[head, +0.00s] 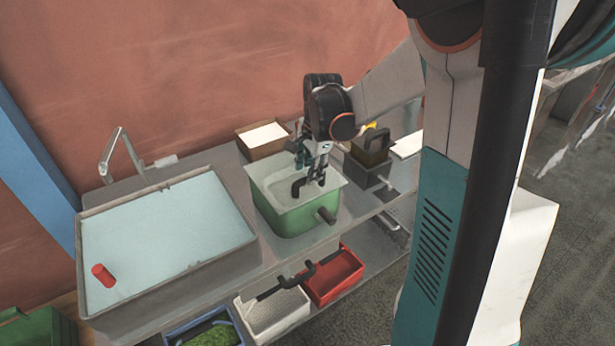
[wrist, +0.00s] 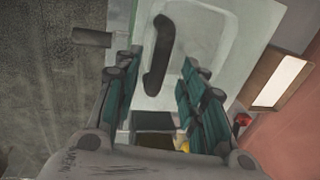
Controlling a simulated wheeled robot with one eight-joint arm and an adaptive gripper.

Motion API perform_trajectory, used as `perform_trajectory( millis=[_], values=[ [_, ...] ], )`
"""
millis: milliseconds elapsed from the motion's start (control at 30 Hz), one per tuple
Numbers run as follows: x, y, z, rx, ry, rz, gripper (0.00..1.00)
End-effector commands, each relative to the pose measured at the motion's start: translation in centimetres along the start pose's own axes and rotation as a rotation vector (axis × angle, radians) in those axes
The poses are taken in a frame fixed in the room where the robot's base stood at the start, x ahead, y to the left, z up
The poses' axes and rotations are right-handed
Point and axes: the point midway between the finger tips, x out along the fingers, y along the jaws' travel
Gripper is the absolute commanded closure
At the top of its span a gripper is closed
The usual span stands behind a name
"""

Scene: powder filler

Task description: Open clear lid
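The clear lid (head: 272,184) lies over the green container (head: 284,217) in the middle of the bench. A black curved handle (head: 300,185) rises from the lid. In the wrist view the pale lid (wrist: 205,48) fills the upper middle, and its black handle (wrist: 158,55) lies between my fingers. My gripper (head: 316,176) points down over the lid at the handle. It also shows in the wrist view (wrist: 160,65), with its teal fingers spread and a gap on each side of the handle. Part of the handle is hidden by the gripper in the head view.
Red (head: 334,278) and white (head: 273,313) bins sit on the shelf below.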

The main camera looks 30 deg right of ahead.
Motion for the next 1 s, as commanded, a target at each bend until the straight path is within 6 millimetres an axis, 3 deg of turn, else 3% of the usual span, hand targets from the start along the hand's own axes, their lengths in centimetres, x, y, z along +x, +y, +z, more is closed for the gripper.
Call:
perform_trajectory(
  millis=[200, 600, 800, 1000],
  values=[
    [2.7, 0.0, 0.0, 0.0, 0.0, 0.0, 0.62],
    [3.3, 0.0, 0.0, 0.0, 0.0, 0.0, 0.62],
    [3.3, 0.0, 0.0, 0.0, 0.0, 0.0, 1.0],
    [3.2, 0.0, 0.0, 0.0, 0.0, 0.002, 1.0]
  ],
)
